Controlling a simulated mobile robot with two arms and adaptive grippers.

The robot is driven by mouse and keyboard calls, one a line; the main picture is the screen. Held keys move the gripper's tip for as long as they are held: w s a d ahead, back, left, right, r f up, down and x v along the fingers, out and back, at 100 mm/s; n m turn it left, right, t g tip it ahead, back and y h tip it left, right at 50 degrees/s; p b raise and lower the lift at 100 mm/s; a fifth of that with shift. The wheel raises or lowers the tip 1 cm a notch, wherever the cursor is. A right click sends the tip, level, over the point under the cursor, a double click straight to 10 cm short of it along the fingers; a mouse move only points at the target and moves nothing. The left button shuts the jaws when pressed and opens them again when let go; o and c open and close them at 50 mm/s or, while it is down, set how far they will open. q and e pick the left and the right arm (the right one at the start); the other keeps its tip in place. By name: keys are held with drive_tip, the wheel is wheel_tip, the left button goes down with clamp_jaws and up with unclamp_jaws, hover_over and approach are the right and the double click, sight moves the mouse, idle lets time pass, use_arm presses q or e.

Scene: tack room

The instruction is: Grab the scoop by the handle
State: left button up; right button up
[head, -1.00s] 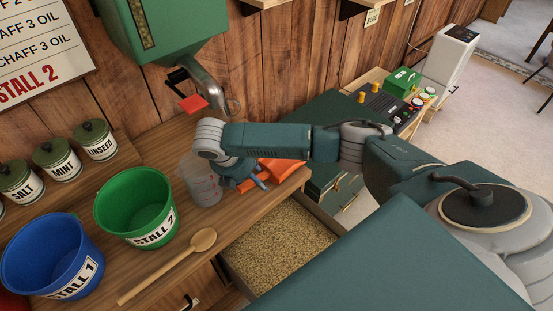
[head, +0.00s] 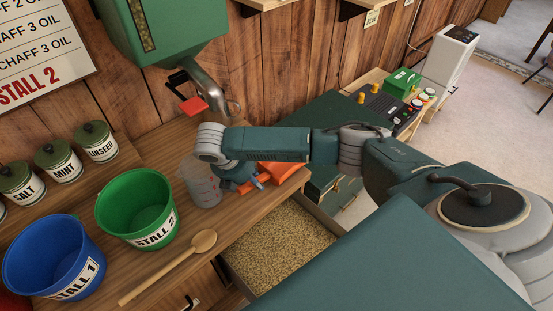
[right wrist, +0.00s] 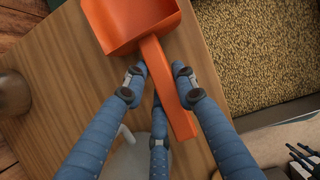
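The orange scoop (right wrist: 132,22) lies on the wooden counter; its handle (right wrist: 170,88) points toward my right wrist camera. In the head view, the scoop (head: 282,174) is partly hidden by my right arm. My right gripper (right wrist: 160,75) has blue fingers on both sides of the handle, with a third finger beside its lower part. The fingers look spread, with narrow gaps to the handle; I see no clear grip. The right gripper also shows in the head view (head: 245,180). My left gripper is out of view.
A clear measuring jug (head: 200,184) stands close left of my right gripper. A green bucket (head: 137,210), a blue bucket (head: 50,255) and a wooden spoon (head: 170,268) are further left. An open grain bin (head: 275,248) lies below the counter edge. A metal spout (head: 208,88) hangs above.

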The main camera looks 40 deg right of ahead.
clamp_jaws()
drive_tip(key=shift+r+b, duration=0.1)
drive_tip(key=shift+b, duration=0.3)
wheel_tip(320, 180, up, 9)
drive_tip(key=shift+w+r+b, duration=0.1)
drive_tip(key=shift+b, duration=0.75)
wheel_tip(320, 180, up, 11)
drive_tip(key=p, duration=0.2)
